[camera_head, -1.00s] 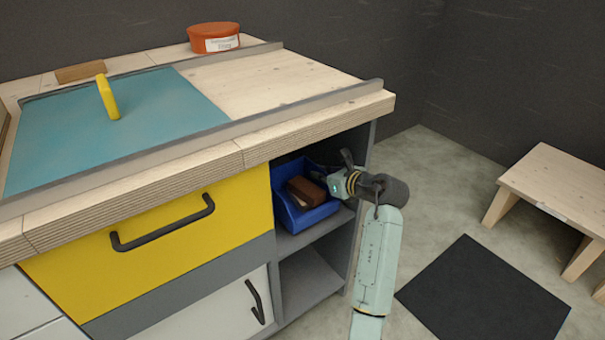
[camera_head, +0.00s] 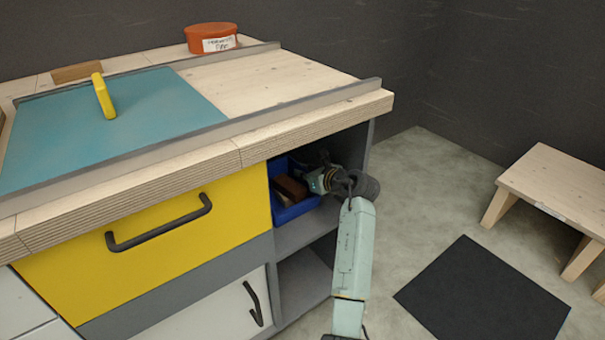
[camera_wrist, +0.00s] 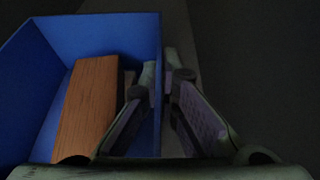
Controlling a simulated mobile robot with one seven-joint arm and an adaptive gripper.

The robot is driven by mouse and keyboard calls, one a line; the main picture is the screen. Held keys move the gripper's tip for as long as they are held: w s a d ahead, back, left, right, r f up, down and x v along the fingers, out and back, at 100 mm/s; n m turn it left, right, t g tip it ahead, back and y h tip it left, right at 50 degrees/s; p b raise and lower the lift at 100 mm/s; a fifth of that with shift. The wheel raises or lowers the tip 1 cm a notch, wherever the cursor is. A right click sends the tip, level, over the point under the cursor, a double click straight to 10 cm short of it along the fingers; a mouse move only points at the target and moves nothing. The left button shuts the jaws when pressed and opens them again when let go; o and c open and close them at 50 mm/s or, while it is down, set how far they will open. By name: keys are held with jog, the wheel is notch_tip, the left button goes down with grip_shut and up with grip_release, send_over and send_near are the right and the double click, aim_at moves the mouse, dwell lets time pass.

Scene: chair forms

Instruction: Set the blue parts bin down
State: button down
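The blue parts bin (camera_head: 297,211) is in the upper open compartment of the bench, right of the yellow drawer. It is partly hidden by the drawer side and my gripper. It holds a brown block (camera_head: 291,188); the block also shows in the wrist view (camera_wrist: 88,105). My gripper (camera_head: 314,181) reaches into the compartment at the bin's right side. In the wrist view, its fingers (camera_wrist: 161,85) straddle the bin's right wall, one inside and one outside, closed on it. I cannot tell whether the bin's underside touches the shelf (camera_head: 300,233).
The benchtop overhangs the compartment, with its front edge (camera_head: 300,125) close above my gripper. A lower open compartment (camera_head: 303,280) is below. A wooden stool (camera_head: 555,185) and a black mat (camera_head: 482,290) are on the floor at right. An orange tub (camera_head: 211,38) stands on the bench.

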jog(key=c, duration=1.8)
grip_release()
jog(key=shift+f, duration=0.1)
jog(key=shift+s+d+r, duration=0.25)
jog(key=p+v, duration=0.1)
jog(key=v, duration=1)
jog(key=shift+s+d, duration=0.15)
jog(key=shift+s, duration=0.05)
